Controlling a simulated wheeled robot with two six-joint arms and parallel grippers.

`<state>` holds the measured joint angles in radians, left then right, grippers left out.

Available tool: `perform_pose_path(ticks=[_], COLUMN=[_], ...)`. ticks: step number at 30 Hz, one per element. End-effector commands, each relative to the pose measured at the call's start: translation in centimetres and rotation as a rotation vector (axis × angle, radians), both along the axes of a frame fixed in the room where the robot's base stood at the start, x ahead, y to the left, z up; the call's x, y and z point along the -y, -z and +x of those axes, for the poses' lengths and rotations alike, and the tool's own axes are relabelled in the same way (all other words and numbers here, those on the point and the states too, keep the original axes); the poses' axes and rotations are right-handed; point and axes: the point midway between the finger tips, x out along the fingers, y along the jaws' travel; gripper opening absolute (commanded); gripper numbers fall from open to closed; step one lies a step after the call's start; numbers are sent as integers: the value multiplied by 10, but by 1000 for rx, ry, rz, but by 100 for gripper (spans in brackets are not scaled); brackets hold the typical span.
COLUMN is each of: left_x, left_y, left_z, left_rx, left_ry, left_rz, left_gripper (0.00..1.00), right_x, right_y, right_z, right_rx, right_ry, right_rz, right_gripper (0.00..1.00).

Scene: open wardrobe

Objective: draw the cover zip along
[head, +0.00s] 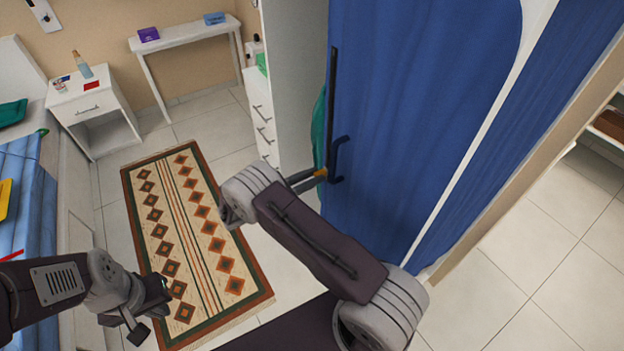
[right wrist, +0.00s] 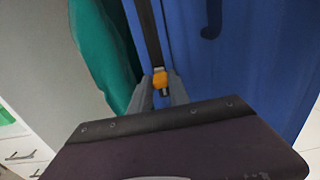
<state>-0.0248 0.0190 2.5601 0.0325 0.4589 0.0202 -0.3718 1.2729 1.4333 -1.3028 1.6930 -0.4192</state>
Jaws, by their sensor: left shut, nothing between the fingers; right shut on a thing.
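The blue garment cover (head: 415,110) hangs in the open wardrobe. Its dark zip strip (head: 333,95) runs down the cover's left edge and also shows in the right wrist view (right wrist: 148,30). The orange zip pull (right wrist: 160,78) sits on the strip; it shows small in the head view (head: 321,172). My right gripper (head: 312,177) is shut on the zip pull, with its fingers on either side of it in the right wrist view (right wrist: 162,92). My left gripper (head: 143,322) is shut and empty, low at the left over the floor and rug, away from the cover.
Teal cloth (right wrist: 103,55) shows beside the zip strip. A white drawer unit (head: 262,115) stands left of the cover. A patterned rug (head: 200,240) lies on the tiled floor. A bed (head: 30,215), nightstand (head: 98,110) and narrow table (head: 185,35) stand at the left and back.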

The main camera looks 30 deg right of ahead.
Motion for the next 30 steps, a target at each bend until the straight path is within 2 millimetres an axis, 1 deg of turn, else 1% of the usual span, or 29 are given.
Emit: perform_pose_path(ticks=[1,5,6,8,9,18,24,27,30], left_x=[0,0,0,0,0,0,0,0,0], left_y=[-18,-47,-57,-71,-80,-148,-186,-201,-213], left_z=[0,0,0,0,0,0,0,0,0], left_rx=[0,0,0,0,0,0,0,0,0], left_ry=[0,0,0,0,0,0,0,0,0], left_rz=[0,0,0,0,0,0,0,0,0], left_gripper=[0,0,0,0,0,0,0,0,0], right_x=[0,0,0,0,0,0,0,0,0], right_y=[-24,-68,-83,-105,-119,-226,-285,-308,-326], right_z=[1,1,1,1,1,1,1,0,0], right_rx=[3,4,5,4,4,4,3,3,2], right_ry=[-1,-1,-1,-1,-1,-2,-2,-1,-1], right_rz=[0,0,0,0,-1,-1,-1,-1,-1], right_gripper=[0,0,0,0,0,0,0,0,0])
